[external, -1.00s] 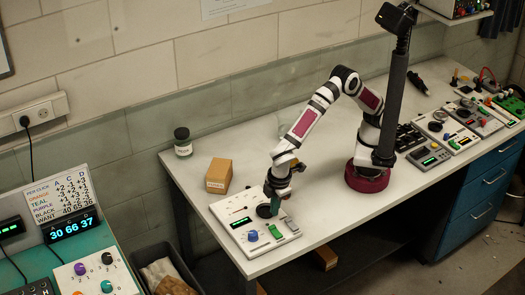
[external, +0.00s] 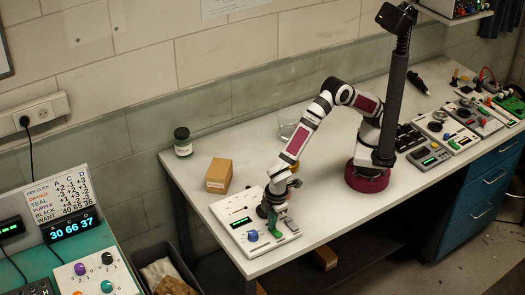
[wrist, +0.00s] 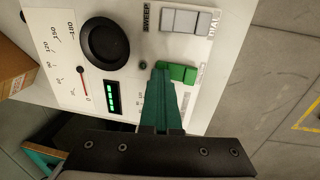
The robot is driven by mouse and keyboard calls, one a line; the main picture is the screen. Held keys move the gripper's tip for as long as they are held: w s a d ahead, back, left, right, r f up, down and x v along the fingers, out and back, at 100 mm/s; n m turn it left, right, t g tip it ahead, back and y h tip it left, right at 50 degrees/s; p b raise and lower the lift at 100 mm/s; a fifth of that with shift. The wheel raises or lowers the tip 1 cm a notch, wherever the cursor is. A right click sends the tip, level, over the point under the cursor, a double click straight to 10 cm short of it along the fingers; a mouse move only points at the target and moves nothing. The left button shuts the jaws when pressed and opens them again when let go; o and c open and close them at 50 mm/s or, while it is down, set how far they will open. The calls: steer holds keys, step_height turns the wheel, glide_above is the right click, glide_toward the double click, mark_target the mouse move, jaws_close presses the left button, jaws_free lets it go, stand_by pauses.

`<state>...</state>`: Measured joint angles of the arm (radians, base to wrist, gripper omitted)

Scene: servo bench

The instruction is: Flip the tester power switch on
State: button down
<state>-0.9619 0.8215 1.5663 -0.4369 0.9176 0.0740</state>
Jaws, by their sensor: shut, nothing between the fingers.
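The tester is a white panel (external: 233,213) at the left front of the bench; it fills much of the wrist view (wrist: 72,97). Its green rocker switch (wrist: 186,72) lies beside a small dark round part, and it also shows in the external view (external: 276,233). My gripper (wrist: 161,72) is shut and empty, its teal fingers pointing at the near end of the green switch. The fingertips overlap the switch edge in the wrist view; I cannot tell whether they touch it. The fingers hide part of the panel and some labelling beside the switch.
A large black knob (wrist: 106,43), a lit green display (wrist: 113,97) and a grey rocker (wrist: 187,21) share the panel. A cardboard box (external: 219,175) and a jar (external: 183,142) stand behind. Bare bench lies to the right.

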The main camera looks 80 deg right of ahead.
steer(key=shift+s+a+r, duration=0.25)
steer(key=shift+s+a, duration=0.3)
step_height(320, 180, up, 14)
steer(key=w+d, duration=0.1)
steer(key=shift+w+d, duration=0.15)
steer(key=shift+d, duration=0.05)
stand_by(0.5)
steer(key=s+d+r+m+g, duration=0.1)
steer(key=d+r+m, duration=0.15)
steer(key=d, duration=0.55)
steer(key=s+d+r+m+y, duration=0.1)
steer(key=s+d+r+m, duration=0.15)
steer(key=d, duration=0.55)
steer(key=s+d+r+m+g, duration=0.15)
steer(key=d+m, duration=0.25)
steer(key=d, duration=0.4)
steer(key=s+d+f+m+t+y, duration=0.1)
steer(key=s+d+m, duration=0.4)
steer(key=s, duration=0.5)
steer(key=shift+s+d+f+m+y, duration=0.3)
steer(key=shift+d+f+y, duration=0.2)
steer(key=shift+d+f, duration=0.55)
